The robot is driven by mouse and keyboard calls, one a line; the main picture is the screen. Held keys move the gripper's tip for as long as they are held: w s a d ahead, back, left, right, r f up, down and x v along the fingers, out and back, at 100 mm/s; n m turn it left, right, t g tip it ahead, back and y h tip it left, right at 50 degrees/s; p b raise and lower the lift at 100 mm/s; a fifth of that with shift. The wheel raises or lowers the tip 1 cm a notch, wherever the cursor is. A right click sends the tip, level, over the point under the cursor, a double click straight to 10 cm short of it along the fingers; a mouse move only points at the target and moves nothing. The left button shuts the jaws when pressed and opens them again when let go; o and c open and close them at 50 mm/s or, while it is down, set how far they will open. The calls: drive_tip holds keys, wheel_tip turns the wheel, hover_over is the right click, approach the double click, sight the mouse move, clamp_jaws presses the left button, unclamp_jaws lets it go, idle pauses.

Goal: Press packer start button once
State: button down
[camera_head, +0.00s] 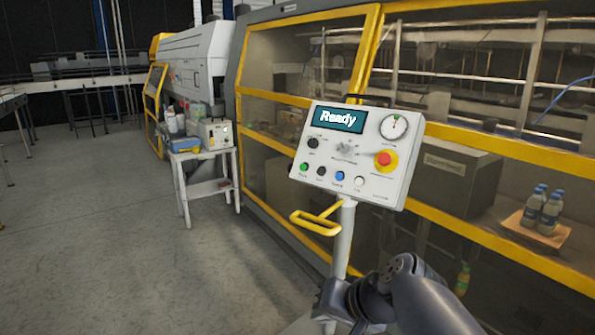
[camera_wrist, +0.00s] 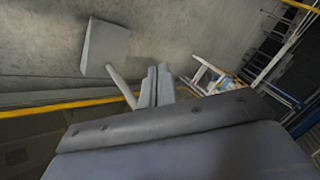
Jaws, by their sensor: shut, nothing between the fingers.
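The packer control panel (camera_head: 353,152) is a tilted white box on a pale post, and its screen (camera_head: 339,120) reads "Ready". Its bottom row has a green button (camera_head: 304,167) at the left, then a black one (camera_head: 321,171), a blue one (camera_head: 340,175) and a white one (camera_head: 359,181). Their small labels are too blurred to read for certain. My arm is below the panel in the head view, apart from the buttons. My gripper (camera_wrist: 157,86) shows in the wrist view with its fingers together and empty. No button shows there.
A red emergency knob (camera_head: 386,160) on yellow and a dial (camera_head: 394,126) are at the panel's right. A yellow handle (camera_head: 316,221) juts out below. The yellow-framed machine stands behind. A small white table (camera_head: 203,152) is at left; open floor lies in front.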

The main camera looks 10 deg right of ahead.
drive_tip(key=w+d+r+m+t+y, duration=0.2)
drive_tip(key=w+r+t+y, duration=0.1)
drive_tip(key=w+r, duration=0.7)
drive_tip(key=shift+w+r+m+t, duration=0.35)
drive_tip(key=shift+w+t, duration=0.15)
drive_tip(key=shift+t, duration=0.3)
drive_tip(key=shift+d, duration=0.1)
